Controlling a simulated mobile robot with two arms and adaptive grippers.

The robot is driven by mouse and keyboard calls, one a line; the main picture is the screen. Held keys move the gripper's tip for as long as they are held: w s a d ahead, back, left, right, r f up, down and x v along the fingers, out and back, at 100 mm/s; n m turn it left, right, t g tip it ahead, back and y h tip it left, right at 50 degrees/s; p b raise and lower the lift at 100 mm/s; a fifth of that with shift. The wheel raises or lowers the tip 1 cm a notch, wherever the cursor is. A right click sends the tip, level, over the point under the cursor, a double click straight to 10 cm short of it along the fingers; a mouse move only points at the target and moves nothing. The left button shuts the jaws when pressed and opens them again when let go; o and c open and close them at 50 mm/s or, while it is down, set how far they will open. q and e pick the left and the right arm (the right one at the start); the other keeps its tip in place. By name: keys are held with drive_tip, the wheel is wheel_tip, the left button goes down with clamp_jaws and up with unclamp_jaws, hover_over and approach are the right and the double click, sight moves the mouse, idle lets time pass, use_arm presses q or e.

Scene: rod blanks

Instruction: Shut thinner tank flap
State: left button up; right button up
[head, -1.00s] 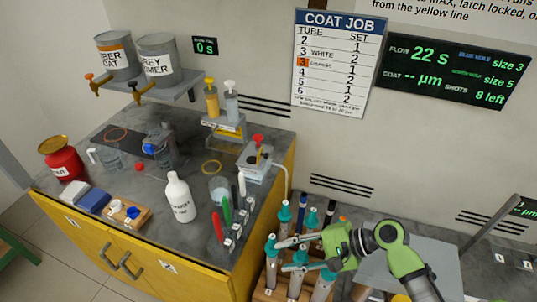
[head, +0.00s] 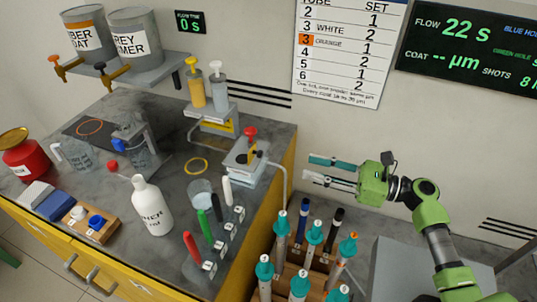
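A red can (head: 28,160) with a wide brass-coloured top (head: 14,138) stands at the left end of the grey worktop. It looks like the thinner tank, but its label is too small to read. Whether the brass top is a flap standing open or lying shut, I cannot tell. My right gripper (head: 309,168) is at the right, above and behind the tube rack and far from the red can. Its two fingers point left and are apart, with nothing seen between them. My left gripper is not in view.
A white bottle (head: 152,207), a clear cup (head: 201,193), a jug (head: 75,155) and coloured pens in clips stand on the worktop (head: 120,185). Teal-capped tubes (head: 281,225) stand in a rack below my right gripper. Two paint tanks (head: 136,45) sit on a wall shelf.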

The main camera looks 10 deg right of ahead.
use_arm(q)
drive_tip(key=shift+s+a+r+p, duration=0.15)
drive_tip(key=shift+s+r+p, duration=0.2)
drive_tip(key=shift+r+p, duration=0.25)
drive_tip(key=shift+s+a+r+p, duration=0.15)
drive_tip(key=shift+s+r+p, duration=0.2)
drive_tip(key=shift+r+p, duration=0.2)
use_arm(e)
drive_tip(key=x, duration=1.3)
drive_tip(key=shift+a, duration=0.4)
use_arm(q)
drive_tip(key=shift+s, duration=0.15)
use_arm(e)
drive_tip(key=shift+r, duration=0.1)
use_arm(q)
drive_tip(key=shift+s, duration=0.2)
use_arm(e)
clamp_jaws()
